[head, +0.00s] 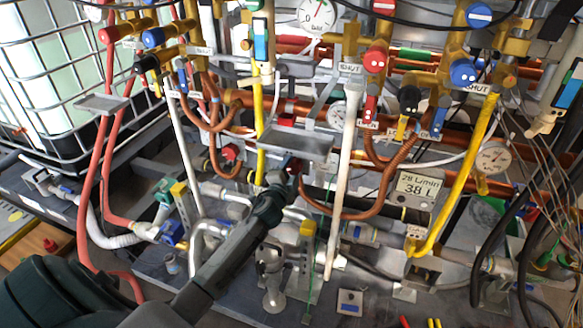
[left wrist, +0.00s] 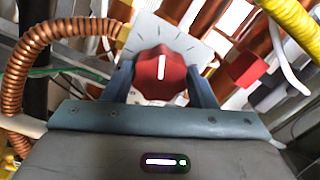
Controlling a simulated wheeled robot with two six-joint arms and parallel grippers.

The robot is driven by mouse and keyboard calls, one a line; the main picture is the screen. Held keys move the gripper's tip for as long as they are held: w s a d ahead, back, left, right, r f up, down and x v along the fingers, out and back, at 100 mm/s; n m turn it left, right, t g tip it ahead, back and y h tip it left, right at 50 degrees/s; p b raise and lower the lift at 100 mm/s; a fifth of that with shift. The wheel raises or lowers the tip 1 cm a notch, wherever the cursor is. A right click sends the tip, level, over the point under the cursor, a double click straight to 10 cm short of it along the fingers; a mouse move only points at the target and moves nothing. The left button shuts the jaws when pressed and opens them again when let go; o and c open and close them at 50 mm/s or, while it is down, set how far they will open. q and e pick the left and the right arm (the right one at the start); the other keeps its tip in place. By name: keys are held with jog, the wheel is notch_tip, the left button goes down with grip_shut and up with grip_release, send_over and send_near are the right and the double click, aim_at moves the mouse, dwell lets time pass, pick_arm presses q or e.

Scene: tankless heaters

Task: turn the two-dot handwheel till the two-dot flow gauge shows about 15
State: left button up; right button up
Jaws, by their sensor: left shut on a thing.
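My left gripper (head: 290,172) reaches in from the lower left, among the pipes below a grey shelf plate. In the left wrist view its two fingers (left wrist: 163,85) stand on both sides of a red handwheel (left wrist: 158,72) and are shut on it. The handwheel has a white pointer line, near upright, before a grey plate with tick marks (left wrist: 200,42). I see no dots on it. In the head view it is mostly hidden by the gripper. A digital flow display (head: 418,188) marked L/min seems to read 38; I cannot make out two dots on it. My right gripper is not in view.
Red knobs (head: 376,60), a blue knob (head: 462,72) and a black knob (head: 410,99) sit on brass fittings above right. A round dial (head: 317,15) is at the top. Copper coils, a white pipe (head: 346,170) and a yellow pipe (head: 470,160) crowd the gripper.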

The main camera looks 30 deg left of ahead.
pick_arm(q)
jog(key=shift+m, duration=0.7)
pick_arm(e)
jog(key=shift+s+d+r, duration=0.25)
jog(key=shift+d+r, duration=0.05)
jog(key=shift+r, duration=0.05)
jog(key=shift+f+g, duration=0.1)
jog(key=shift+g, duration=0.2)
pick_arm(q)
jog(key=o, duration=1)
jog(key=shift+c, duration=0.2)
jog(key=v, duration=1)
jog(key=shift+s, duration=0.4)
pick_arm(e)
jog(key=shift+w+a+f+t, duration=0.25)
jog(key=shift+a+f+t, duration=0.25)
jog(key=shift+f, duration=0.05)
